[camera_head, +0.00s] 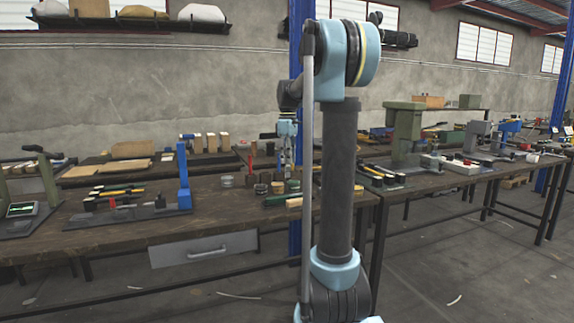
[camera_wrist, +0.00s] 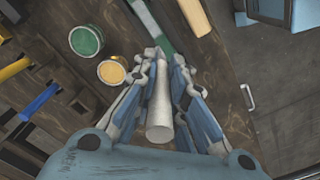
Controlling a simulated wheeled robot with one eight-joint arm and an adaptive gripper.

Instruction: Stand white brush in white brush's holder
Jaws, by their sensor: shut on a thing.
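In the wrist view, my gripper (camera_wrist: 166,62) is shut on a white, tapered, rod-like piece, which I take to be the white brush (camera_wrist: 160,116). Its wide rounded end points toward the camera, and its far end is hidden between the fingers. In the head view, my gripper (camera_head: 288,128) is above the workbench, partly behind my arm; the brush cannot be made out there. Small dark blocks (camera_head: 277,187) stand on the bench below, beside round tins. I cannot tell which one is the white brush's holder.
The wrist view shows a green-filled tin (camera_wrist: 86,40), a yellow-filled tin (camera_wrist: 112,71), a green strip (camera_wrist: 150,22) and a beige bar (camera_wrist: 195,17) on the bench. A blue press (camera_head: 184,180) stands left in the head view.

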